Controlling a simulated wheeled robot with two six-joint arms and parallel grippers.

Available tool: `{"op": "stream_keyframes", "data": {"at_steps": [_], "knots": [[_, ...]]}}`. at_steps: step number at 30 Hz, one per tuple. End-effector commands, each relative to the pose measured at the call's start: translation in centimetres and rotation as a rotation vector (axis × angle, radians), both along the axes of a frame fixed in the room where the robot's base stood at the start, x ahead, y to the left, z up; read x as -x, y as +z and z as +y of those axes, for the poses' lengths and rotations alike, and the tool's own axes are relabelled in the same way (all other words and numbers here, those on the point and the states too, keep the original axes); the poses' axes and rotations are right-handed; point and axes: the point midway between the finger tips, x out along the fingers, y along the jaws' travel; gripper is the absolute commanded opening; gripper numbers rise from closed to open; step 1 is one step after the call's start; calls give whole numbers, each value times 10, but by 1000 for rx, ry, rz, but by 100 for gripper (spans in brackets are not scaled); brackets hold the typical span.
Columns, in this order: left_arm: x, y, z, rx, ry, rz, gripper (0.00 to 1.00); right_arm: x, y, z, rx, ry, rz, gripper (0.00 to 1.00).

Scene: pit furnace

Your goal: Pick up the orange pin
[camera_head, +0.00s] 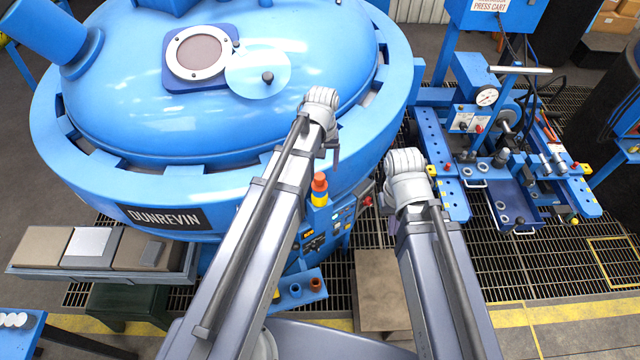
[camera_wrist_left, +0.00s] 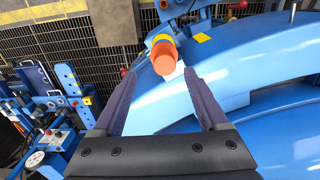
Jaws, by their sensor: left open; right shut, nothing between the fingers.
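The orange pin (camera_head: 320,183), with a yellow collar below its orange top, stands on the blue furnace's side fitting, just right of my left forearm. In the left wrist view the orange pin (camera_wrist_left: 164,58) shows end-on, just beyond the fingertips and between their lines. My left gripper (camera_wrist_left: 160,74) is open and empty; the orange top appears not to be touched by either finger. In the head view only a sliver of the left gripper (camera_head: 335,152) shows below its wrist. My right gripper (camera_head: 391,222) is shut and empty, mostly hidden behind its own wrist.
The big blue furnace (camera_head: 130,185) fills the left and middle, its rim close to my left wrist. A blue press cart (camera_head: 520,190) stands at the right on floor grating. A small blue bracket with holes (camera_head: 297,291) is below the pin. A tan box (camera_head: 378,285) stands between my arms.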

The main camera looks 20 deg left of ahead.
Motion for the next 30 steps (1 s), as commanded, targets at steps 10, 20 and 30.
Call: {"op": "stream_keyframes", "data": {"at_steps": [10, 20, 30], "knots": [[1, -13, 1, 0, 0, 0, 76, 0, -13, 0, 0, 5, -1, 0], [3, -52, 6, 0, -1, 0, 76, 0, -52, 0, 0, 4, -2, 0], [3, -60, 6, 0, -1, 0, 76, -1, -59, 0, 0, 2, -3, 0]]}}
